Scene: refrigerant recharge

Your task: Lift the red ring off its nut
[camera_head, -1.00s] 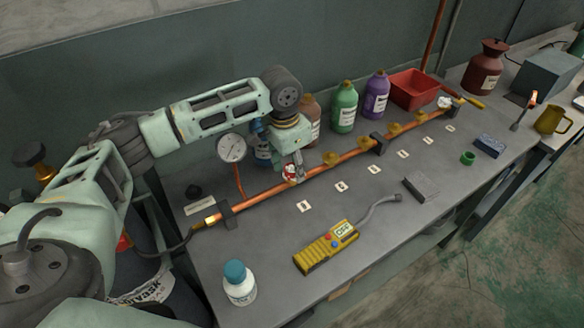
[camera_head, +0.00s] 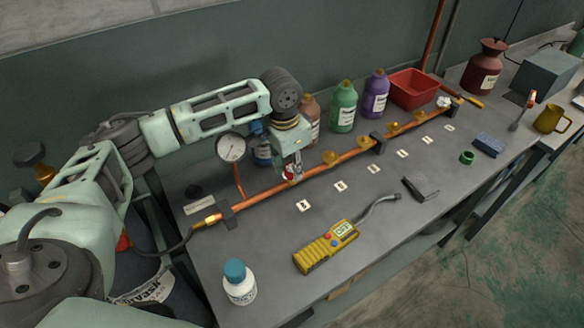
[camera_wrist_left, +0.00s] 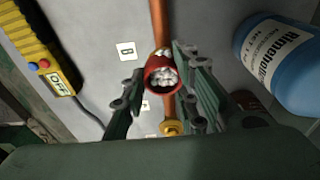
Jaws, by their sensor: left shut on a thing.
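The red ring (camera_head: 288,171) is at the near-left part of the copper pipe (camera_head: 262,193), low between the fingers of my left gripper (camera_head: 293,170). In the left wrist view the red ring (camera_wrist_left: 161,75) looks like a short red cup with white lumpy foam inside. The two fingers of my left gripper (camera_wrist_left: 160,95) stand either side of it, closed on it. The nut under the ring is hidden by foam and ring. I cannot tell whether the ring is still seated or raised. My right gripper is not in view.
Several brass nuts (camera_head: 330,157) sit farther along the pipe. A pressure gauge (camera_head: 231,148) and bottles (camera_head: 344,107) stand behind it. Small label cards line the pipe.

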